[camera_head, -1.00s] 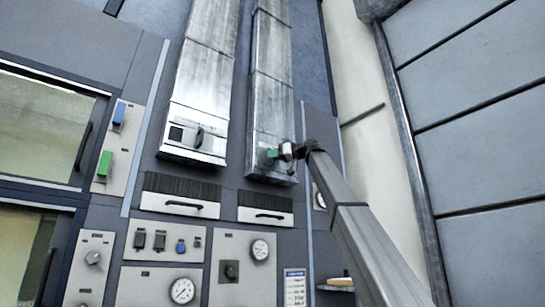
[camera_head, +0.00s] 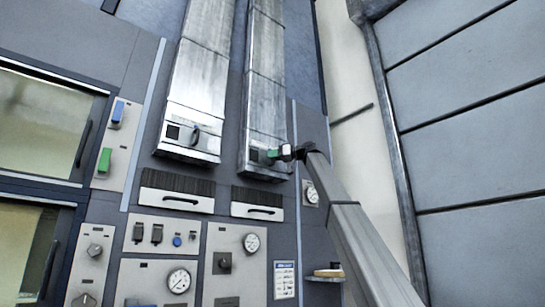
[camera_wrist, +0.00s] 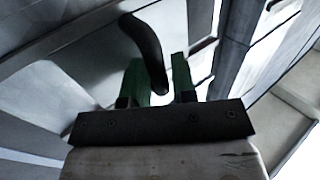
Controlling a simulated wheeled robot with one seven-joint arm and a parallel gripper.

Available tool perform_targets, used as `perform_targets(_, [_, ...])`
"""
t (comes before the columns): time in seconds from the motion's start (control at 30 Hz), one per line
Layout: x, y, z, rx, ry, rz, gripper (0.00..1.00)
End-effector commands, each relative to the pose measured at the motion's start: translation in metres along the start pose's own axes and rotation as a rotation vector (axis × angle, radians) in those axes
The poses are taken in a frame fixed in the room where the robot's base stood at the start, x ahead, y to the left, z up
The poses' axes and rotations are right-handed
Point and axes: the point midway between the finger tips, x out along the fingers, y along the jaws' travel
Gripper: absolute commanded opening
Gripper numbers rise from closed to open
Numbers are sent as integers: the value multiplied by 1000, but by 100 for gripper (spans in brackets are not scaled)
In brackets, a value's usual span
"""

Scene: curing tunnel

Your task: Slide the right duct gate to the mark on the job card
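The right duct (camera_head: 266,70) is a long grey metal channel with a gate near its lower end. My gripper (camera_head: 272,155) is at this gate and hides most of its handle. In the wrist view, my gripper (camera_wrist: 161,78) has two green fingers with a gap between them. A dark curved handle (camera_wrist: 146,38) shows in the gap, close to the fingers; contact is not clear. The left duct (camera_head: 203,70) has a gate with a dark handle (camera_head: 195,134). The job card (camera_head: 285,281) is a white sheet at the lower panel, too small to read.
Brush-edged slots with handles (camera_head: 176,199) sit below the ducts. Gauges (camera_head: 179,281) and knobs fill the panels beneath. A small shelf (camera_head: 327,277) juts out at the lower right. A grey panelled wall (camera_head: 470,150) stands at the right.

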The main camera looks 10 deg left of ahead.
Motion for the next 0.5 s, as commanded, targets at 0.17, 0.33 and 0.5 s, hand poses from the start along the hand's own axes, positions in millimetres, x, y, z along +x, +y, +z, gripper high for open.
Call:
perform_targets(0.17, [0, 0, 0, 0, -1, -1, 25])
perform_targets(0.33, [-10, -1, 1, 0, 0, 0, 25])
perform_targets(0.5, [-39, -1, 1, 0, 0, 1, 25])
